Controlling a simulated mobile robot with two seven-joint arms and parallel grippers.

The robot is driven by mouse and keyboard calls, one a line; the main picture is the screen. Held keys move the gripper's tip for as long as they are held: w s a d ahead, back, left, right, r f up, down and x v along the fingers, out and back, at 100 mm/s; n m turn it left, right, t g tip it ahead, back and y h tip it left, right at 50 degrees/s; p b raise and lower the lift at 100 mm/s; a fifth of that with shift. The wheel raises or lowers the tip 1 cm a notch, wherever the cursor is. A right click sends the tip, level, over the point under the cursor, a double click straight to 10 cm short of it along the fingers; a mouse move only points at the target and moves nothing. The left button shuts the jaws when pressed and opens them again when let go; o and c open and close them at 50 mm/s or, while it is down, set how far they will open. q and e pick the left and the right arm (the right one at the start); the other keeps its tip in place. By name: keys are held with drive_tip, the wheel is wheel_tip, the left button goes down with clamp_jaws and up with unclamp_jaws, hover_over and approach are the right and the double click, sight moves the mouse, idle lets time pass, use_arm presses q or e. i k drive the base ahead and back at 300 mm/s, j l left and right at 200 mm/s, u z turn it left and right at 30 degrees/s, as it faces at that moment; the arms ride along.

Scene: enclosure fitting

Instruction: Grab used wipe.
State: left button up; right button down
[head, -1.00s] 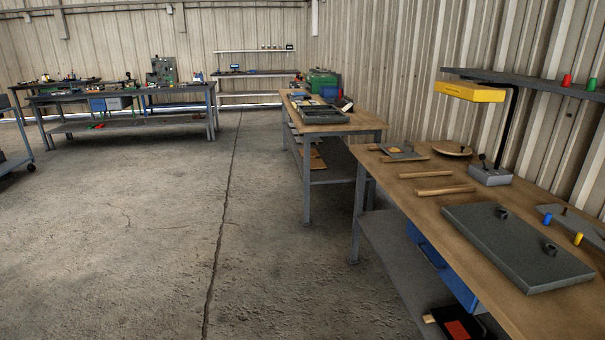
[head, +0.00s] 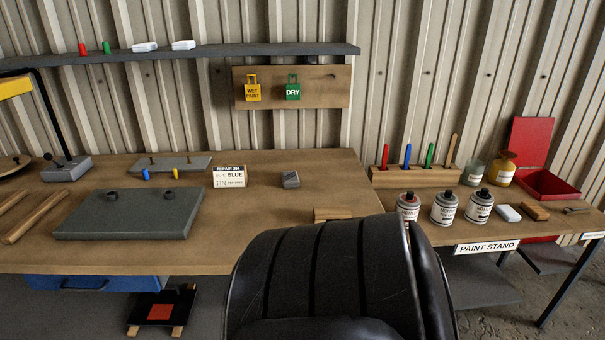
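I cannot make out with certainty which thing is the used wipe. A small white pad-like piece (head: 508,212) lies on the paint stand, right of the spray cans, beside a brown block (head: 535,211). It could be a folded cloth, but it is too small to tell. A small grey block-like item (head: 291,179) lies on the workbench, right of the white label card (head: 229,177). Neither of my gripper's fingers shows in the head view. The front middle of the bench is hidden by a large black ribbed form close to the camera.
The workbench (head: 270,225) holds a dark grey slab (head: 130,215) at left. Bare bench top lies around the grey item.

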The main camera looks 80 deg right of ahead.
sight(290, 179)
drive_tip(key=z, duration=1.75)
